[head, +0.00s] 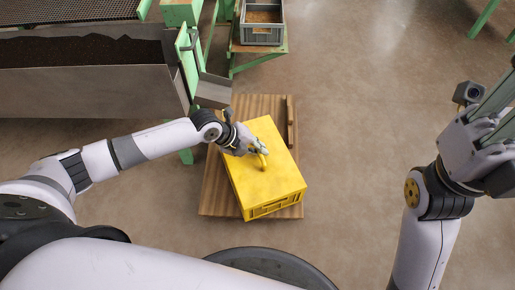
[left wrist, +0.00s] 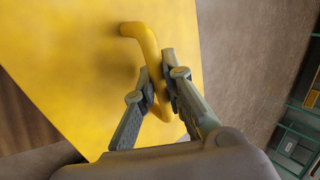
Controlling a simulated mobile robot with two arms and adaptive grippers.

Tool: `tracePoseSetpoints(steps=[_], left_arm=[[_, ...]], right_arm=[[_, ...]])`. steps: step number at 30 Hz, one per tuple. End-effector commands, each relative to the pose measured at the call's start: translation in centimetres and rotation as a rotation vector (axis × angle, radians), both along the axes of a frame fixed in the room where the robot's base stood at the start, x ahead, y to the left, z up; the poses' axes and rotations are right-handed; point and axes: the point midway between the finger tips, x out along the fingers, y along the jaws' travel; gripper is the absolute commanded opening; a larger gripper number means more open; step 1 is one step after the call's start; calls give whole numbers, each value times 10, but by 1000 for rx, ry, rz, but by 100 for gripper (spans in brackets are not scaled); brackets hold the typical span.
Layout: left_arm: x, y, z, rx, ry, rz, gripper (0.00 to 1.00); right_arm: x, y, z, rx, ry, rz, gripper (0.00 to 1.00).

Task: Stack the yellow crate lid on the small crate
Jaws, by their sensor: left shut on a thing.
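The yellow lid (head: 268,178) is a flat panel with a raised bar handle. It lies over a yellow crate body (head: 275,205) with a slotted front side; I cannot tell whether the two touch all round. My left gripper (head: 262,153) is shut on the handle. In the left wrist view the fingers (left wrist: 160,85) clasp the yellow handle (left wrist: 145,45) from both sides, above the lid surface (left wrist: 60,75). My right gripper (head: 492,112) is raised at the right edge, away from the lid; its fingertips are cut off.
A wooden pallet (head: 216,190) lies under the yellow crate. A grey crate (head: 262,33) stands on a green frame (head: 270,58) at the back. A metal trough (head: 90,90) of dark material and a chute (head: 213,92) are at left. The floor (head: 370,110) at right is clear.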

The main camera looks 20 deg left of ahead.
Motion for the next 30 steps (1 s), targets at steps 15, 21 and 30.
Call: tracePoseSetpoints(steps=[15, 21, 30], left_arm=[[-1, 1, -3, 3, 4, -1, 27], [-1, 1, -3, 4, 4, -1, 33], [-3, 4, 0, 5, 4, 0, 33]], right_arm=[[0, 0, 1, 3, -3, -1, 27], [0, 0, 0, 3, 1, -1, 27], [1, 0, -1, -2, 7, -2, 27]])
